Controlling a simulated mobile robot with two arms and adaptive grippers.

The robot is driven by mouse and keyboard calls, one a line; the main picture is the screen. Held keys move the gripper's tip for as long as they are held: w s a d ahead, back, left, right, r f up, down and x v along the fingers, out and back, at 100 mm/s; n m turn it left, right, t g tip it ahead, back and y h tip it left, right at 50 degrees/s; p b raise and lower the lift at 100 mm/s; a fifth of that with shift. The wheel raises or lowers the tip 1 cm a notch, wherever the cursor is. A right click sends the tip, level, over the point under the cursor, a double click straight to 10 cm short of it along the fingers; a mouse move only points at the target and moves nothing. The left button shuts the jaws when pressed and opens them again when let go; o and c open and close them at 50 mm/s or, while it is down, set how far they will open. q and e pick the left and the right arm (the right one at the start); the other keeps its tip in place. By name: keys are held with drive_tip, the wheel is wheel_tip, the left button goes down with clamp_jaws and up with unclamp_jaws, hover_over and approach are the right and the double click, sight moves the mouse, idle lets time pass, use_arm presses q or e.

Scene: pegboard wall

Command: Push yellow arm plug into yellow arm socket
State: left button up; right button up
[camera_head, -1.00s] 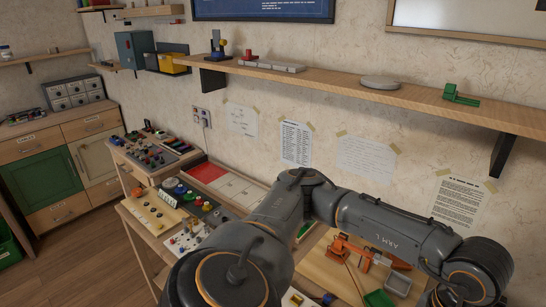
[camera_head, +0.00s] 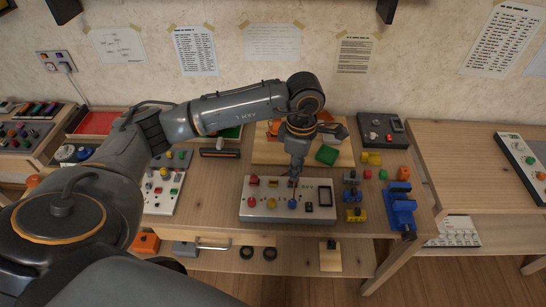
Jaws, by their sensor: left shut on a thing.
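My left gripper (camera_head: 293,178) points down over a light control panel (camera_head: 270,213) on the workbench. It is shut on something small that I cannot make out. The panel carries red, yellow and blue knobs or buttons and a dark switch. A small yellow part (camera_head: 273,183) shows at its back edge, just left of the gripper. Other yellow pieces are a block (camera_head: 371,158) and a blocky part (camera_head: 355,215) to the right of the panel. I cannot tell which piece is the yellow arm plug or its socket. My right gripper is not in view.
A blue clamp-like part (camera_head: 400,210) stands at the bench's right front. A wooden board (camera_head: 265,152) with a green block (camera_head: 327,155) lies behind the panel. A dark box (camera_head: 383,130) stands back right. Another panel (camera_head: 163,193) lies to the left.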

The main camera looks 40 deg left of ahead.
use_arm(q)
drive_tip(key=w+a+f+n, duration=0.3)
drive_tip(key=a+n, duration=0.1)
drive_tip(key=n, duration=0.5)
drive_tip(key=n+p, duration=0.2)
drive_tip(key=n, duration=1)
hover_over(273, 183)
wheel_tip(273, 183, down, 5)
drive_tip(key=shift+f+b, duration=0.4)
drive_tip(key=shift+b, duration=0.2)
drive_tip(key=shift+w+f+b, duration=0.1)
drive_tip(key=shift+f+b, duration=1.55)
drive_tip(key=shift+f, duration=0.65)
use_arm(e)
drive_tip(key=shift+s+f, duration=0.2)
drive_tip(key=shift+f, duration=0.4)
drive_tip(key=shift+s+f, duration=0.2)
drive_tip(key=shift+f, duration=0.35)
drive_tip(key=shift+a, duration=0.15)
use_arm(q)
drive_tip(key=shift+f+b, duration=0.45)
drive_tip(key=shift+f, duration=0.1)
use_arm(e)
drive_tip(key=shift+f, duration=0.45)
use_arm(q)
drive_tip(key=o, duration=0.9)
drive_tip(key=shift+c, duration=0.2)
drive_tip(key=shift+r, duration=0.1)
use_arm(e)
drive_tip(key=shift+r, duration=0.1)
